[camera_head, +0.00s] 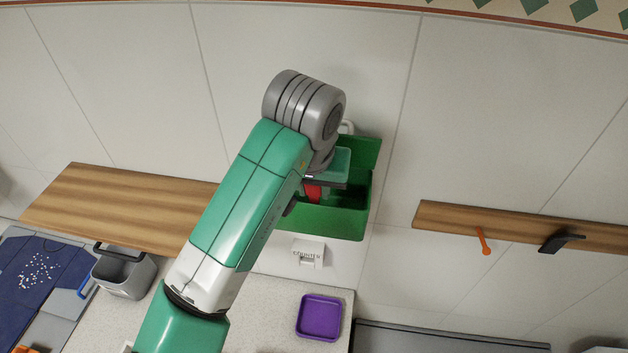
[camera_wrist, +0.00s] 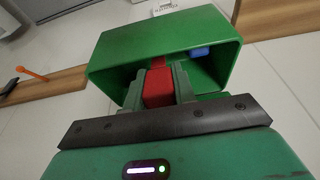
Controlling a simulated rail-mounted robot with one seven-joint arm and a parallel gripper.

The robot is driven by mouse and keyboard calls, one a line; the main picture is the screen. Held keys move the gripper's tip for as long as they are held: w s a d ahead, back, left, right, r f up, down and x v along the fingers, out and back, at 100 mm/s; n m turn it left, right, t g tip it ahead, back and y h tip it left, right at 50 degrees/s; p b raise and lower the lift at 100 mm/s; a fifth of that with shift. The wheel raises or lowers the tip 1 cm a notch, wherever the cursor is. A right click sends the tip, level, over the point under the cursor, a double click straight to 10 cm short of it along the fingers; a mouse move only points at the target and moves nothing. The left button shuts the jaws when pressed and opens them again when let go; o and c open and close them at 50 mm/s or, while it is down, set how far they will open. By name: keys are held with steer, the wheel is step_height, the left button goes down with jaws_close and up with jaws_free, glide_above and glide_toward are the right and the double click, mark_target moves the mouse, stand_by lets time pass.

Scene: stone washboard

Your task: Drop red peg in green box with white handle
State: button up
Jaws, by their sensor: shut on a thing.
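The green box (camera_head: 335,222) is open and mounted at the wall in the head view. It fills the upper middle of the wrist view (camera_wrist: 215,27). A small white curved part (camera_head: 347,127) shows behind its top; my arm hides much of the box's left side. My gripper (camera_wrist: 158,80) is shut on the red peg (camera_wrist: 157,88), between its two green fingers. The peg points into the box's mouth, and it shows as a red patch in the head view (camera_head: 313,191). Whether it touches the box is unclear. A blue object (camera_wrist: 203,51) is inside the box.
A wooden shelf (camera_head: 130,207) is left of my arm. Another shelf (camera_head: 445,219), with an orange item (camera_head: 483,241) and a black hook (camera_head: 560,242), is right of the box. A purple tray (camera_head: 319,317) and grey bin (camera_head: 123,275) are on the counter below.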

stand_by(0.4)
steer(key=o, duration=1)
steer(key=b+v, duration=0.1)
steer(key=v, duration=0.7)
steer(key=shift+b, duration=0.35)
